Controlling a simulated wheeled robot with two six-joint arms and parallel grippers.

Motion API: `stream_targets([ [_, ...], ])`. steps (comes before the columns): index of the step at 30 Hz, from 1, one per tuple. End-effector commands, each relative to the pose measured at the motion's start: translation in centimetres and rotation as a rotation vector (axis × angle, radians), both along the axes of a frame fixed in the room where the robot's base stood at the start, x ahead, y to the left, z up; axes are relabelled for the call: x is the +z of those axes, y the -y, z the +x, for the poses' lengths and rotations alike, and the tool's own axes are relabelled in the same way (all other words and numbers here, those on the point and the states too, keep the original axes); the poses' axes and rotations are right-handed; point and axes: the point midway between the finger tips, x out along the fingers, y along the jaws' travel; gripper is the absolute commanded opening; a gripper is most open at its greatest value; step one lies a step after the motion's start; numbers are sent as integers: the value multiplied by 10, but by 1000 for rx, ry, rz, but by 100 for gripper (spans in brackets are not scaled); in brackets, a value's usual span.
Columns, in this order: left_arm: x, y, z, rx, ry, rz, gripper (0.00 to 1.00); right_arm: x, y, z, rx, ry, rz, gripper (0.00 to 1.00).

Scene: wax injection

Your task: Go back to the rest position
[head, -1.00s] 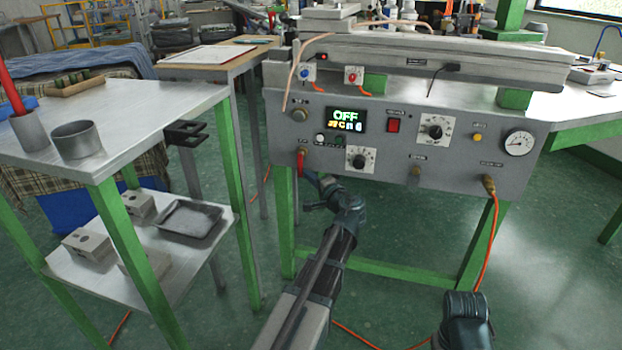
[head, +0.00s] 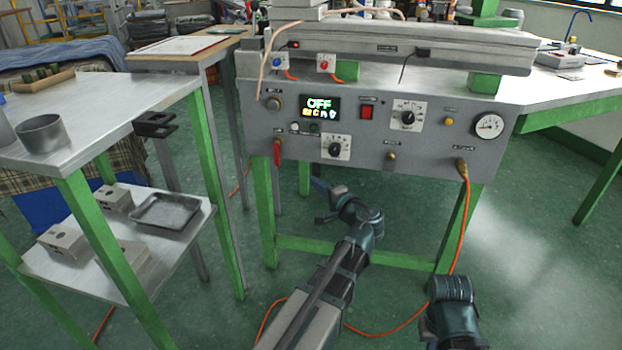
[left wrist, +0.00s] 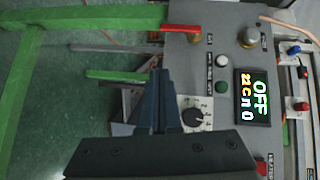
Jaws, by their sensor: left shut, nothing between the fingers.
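My left gripper (head: 319,187) is in front of and below the grey machine's control panel (head: 226,130), small and partly hidden by its own wrist. In the left wrist view its dark fingers (left wrist: 160,78) are together with nothing between them. Behind them are the panel's lower dial (left wrist: 196,118) and the lit OFF display (left wrist: 253,98). I cannot tell the exact gap to the panel. A part of my right arm shows at the lower right of the head view; its gripper is out of the picture.
A steel-topped table (head: 110,120) with green legs stands at the left, with a metal cup (head: 42,134) on it. A tray (head: 166,211) and several grey blocks lie on its lower shelf. An orange hose (head: 462,230) hangs from the panel. Open green floor (head: 530,270) lies at the right.

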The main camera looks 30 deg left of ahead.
Motion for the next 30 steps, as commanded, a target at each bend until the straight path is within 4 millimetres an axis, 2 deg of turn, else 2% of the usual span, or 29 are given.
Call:
stream_targets([
  [11, 0, 3, -2, 0, 0, -2, 0, 0, 0, 0, 0, 0, 0, 0],
  [14, -4, 9, -7, 5, -6, -45, 0, 5, 0, 0, 0, 0, 0, 0],
  [16, -12, 20, -17, 18, -22, -123, 0, 13, 0, 0, 1, 0, 0, 0],
  [20, -43, 61, -48, 55, -96, -364, 0, 33, 0, 0, 4, 0, -1, 0],
  [24, -80, 124, -94, 90, -240, -646, 0, 52, 0, 0, 7, -1, -1, 0],
  [27, -96, 168, -126, 103, -351, -808, 0, 63, 0, 0, 9, -1, -2, 0],
  [30, -104, 206, -156, 110, -458, -936, 0, 71, 0, 0, 10, -1, -2, 0],
])
